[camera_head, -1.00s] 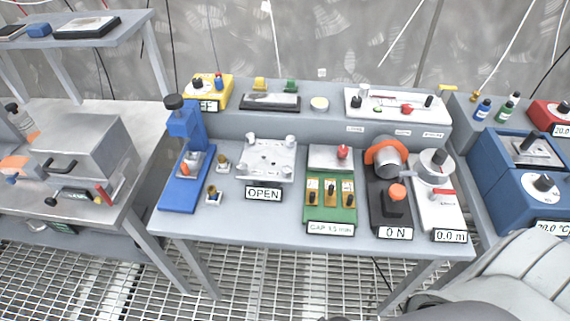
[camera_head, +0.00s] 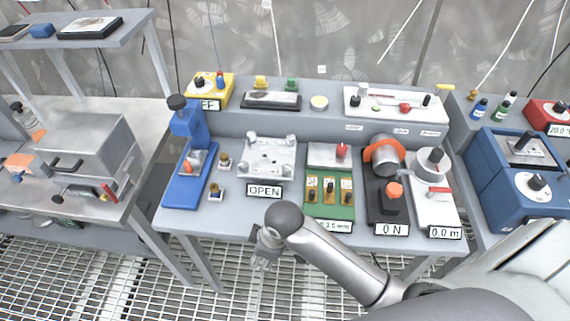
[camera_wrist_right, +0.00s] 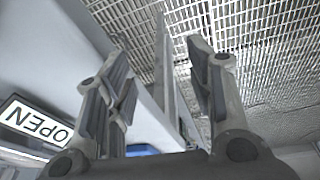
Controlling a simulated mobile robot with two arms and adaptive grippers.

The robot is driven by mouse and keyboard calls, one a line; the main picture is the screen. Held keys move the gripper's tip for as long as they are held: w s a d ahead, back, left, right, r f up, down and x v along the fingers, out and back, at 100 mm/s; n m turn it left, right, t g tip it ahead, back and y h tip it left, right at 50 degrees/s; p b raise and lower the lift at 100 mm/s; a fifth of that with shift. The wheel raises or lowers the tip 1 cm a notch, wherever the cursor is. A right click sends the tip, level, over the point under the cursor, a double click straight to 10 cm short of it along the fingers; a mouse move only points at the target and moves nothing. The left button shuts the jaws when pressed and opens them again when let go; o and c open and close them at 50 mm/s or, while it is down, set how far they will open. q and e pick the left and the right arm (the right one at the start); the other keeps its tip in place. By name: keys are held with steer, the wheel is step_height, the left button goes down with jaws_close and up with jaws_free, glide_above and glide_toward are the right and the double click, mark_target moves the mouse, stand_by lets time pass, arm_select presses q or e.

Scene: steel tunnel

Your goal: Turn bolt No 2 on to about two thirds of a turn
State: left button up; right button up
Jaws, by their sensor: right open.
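A pale square plate (camera_head: 268,157) with raised bolt-like posts near its corners lies on the middle bench, behind an OPEN sign (camera_head: 265,190). To its right a green block (camera_head: 342,211) carries several brass strips with dark knobs. No bolt number is legible, so I cannot tell which is bolt No 2. My right gripper (camera_head: 262,250) is at the bench's front edge, below the OPEN sign and apart from the plate. In the right wrist view its fingers (camera_wrist_right: 158,55) are spread with nothing between them. My left gripper is not in view.
A blue press (camera_head: 187,165) stands left of the plate, with two small brass-topped pieces beside it. A black device (camera_head: 385,205) with an orange ring and a white device (camera_head: 436,200) stand at the right.

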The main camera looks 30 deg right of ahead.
steer(key=w+r+n+h, duration=0.1)
steer(key=w+r+n, duration=0.3)
steer(key=w, duration=0.2)
steer(key=n+g+h, duration=0.2)
steer(key=n+h, duration=0.3)
steer(key=n, duration=0.1)
glide_toward(286, 167)
steer(key=shift+t, duration=0.3)
steer(key=x, duration=0.3)
steer(key=p+x, duration=0.1)
steer(key=x, duration=0.2)
steer(key=p+x, duration=0.1)
steer(key=x, duration=0.2)
steer(key=shift+s, duration=0.3)
steer(key=c, duration=1)
steer(key=shift+p, duration=0.3)
